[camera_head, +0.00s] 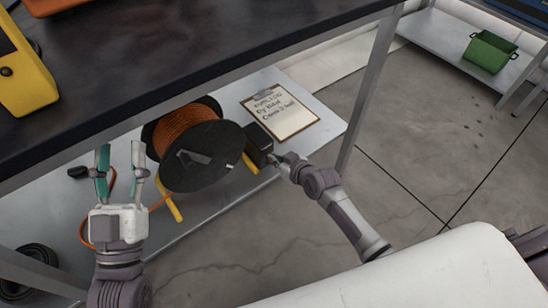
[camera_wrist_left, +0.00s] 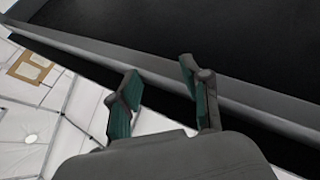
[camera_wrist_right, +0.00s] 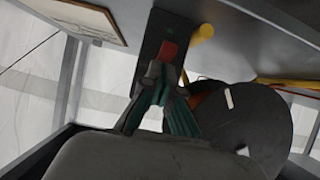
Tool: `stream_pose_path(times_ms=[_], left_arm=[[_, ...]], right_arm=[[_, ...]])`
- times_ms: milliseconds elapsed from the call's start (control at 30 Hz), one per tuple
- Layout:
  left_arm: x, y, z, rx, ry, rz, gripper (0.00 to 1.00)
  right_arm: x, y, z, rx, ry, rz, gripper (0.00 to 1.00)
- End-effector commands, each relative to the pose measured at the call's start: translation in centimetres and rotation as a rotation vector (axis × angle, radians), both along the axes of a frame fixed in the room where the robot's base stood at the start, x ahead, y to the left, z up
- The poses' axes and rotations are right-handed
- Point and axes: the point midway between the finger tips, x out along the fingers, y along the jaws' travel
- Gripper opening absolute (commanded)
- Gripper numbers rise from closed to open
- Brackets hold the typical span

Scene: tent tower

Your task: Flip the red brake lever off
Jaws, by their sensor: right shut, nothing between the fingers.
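The red brake lever (camera_wrist_right: 169,50) shows in the right wrist view as a small red piece on a dark box. The box (camera_head: 258,143) sits beside the black cable reel (camera_head: 205,162) wound with orange cable. My right gripper (camera_wrist_right: 163,72) is shut and empty, its fingertips right at the lever; I cannot tell whether they touch it. In the head view the right gripper (camera_head: 279,160) is at the box's front side, and the lever cannot be made out there. My left gripper (camera_head: 121,150) is open and empty, left of the reel.
The reel stands on a yellow frame (camera_head: 173,207) on a grey lower shelf (camera_head: 225,205). A clipboard (camera_head: 285,108) lies behind the box. The dark upper tabletop (camera_head: 180,60) overhangs the shelf, with a metal leg (camera_head: 365,95) at the right. Floor in front is free.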

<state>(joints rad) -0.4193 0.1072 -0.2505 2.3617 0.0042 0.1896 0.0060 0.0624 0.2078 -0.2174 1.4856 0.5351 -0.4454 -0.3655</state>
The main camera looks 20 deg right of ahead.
Motion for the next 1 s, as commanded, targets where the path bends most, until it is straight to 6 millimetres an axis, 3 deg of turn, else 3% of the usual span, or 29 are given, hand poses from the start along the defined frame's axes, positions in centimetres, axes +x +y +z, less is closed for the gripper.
stream_pose_path(times_ms=[33, 567, 1000], left_arm=[[-1.3, 0.4, 3.8, -0.014, -0.098, 0.007, 0.40], [0.3, 0.1, 0.3, 0.029, 0.048, 0.013, 0.40], [0.4, 0.2, -0.1, 0.046, 0.130, 0.013, 0.40]], right_arm=[[0.0, 0.0, 0.4, 0.000, -0.001, 0.000, 0.00], [0.0, 0.0, 0.9, 0.000, 0.000, 0.000, 0.00], [0.1, 0.0, 1.3, 0.000, 0.000, 0.000, 0.00]])
